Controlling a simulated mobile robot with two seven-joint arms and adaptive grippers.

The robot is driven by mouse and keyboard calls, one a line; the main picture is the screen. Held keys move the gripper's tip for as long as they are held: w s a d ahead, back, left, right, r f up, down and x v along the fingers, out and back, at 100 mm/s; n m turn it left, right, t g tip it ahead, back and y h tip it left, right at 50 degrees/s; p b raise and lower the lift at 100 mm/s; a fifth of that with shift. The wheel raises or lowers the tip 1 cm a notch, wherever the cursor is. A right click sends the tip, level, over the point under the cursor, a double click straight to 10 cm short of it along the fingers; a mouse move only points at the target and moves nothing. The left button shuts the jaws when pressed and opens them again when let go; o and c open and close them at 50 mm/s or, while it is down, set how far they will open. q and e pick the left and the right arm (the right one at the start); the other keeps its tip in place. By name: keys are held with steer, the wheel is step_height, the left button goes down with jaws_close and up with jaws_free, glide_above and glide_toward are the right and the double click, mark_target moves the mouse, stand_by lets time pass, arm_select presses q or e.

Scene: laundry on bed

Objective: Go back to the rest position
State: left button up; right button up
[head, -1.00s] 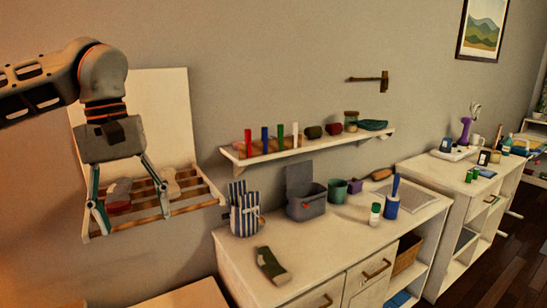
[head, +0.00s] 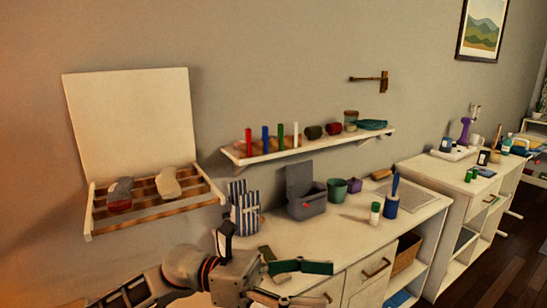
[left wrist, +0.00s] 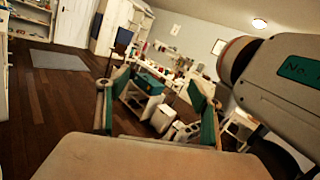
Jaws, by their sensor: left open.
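My left gripper (head: 326,284) is low in the head view, in front of the white cabinet (head: 335,225). Its fingers point right and are spread, with nothing between them. In the left wrist view my left gripper (left wrist: 152,92) also shows its two fingers apart and empty, with the room far beyond them. The arm behind it comes in from the bottom left. My right gripper is in neither view.
A wall rack (head: 205,193) holds a grey and red item (head: 120,193) and a cream one (head: 168,183). A striped bag (head: 245,211) and a grey bin (head: 306,206) stand on the cabinet behind my gripper. A shelf (head: 325,143) with several items hangs above.

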arm_select(q)
steer(key=w+a+f+n+t, duration=0.35)
steer(key=n+t, duration=0.55)
steer(key=n, duration=0.3)
steer(key=w+a+f+n+t, duration=0.25)
steer(key=w+n+t, duration=0.25)
steer(key=n+t, duration=0.45)
steer(key=w+a+f+n+t+y, duration=0.1)
steer(key=a+f+n+t+y, duration=0.1)
steer(key=a+f+n+y, duration=0.4)
steer(key=a+f+n+t+y, duration=0.2)
steer(key=f+n, duration=0.6)
steer(key=n, duration=0.1)
steer(key=s+a+f+n+g+y, duration=0.2)
steer(key=s+a+f+n+y, duration=0.1)
steer(key=f, duration=0.6)
steer(key=s+a+f+n+g+y, duration=0.2)
steer(key=s+a+f+n, duration=0.4)
steer(key=s+f, duration=0.3)
steer(key=s+a+f+n+g+y, duration=0.3)
steer(key=s+a+f+n+y, duration=0.1)
steer(key=f, duration=0.4)
steer(key=s+a+n, duration=0.1)
steer(key=s+a, duration=0.1)
steer(key=shift+s+f, duration=0.35)
steer(key=shift+f, duration=0.05)
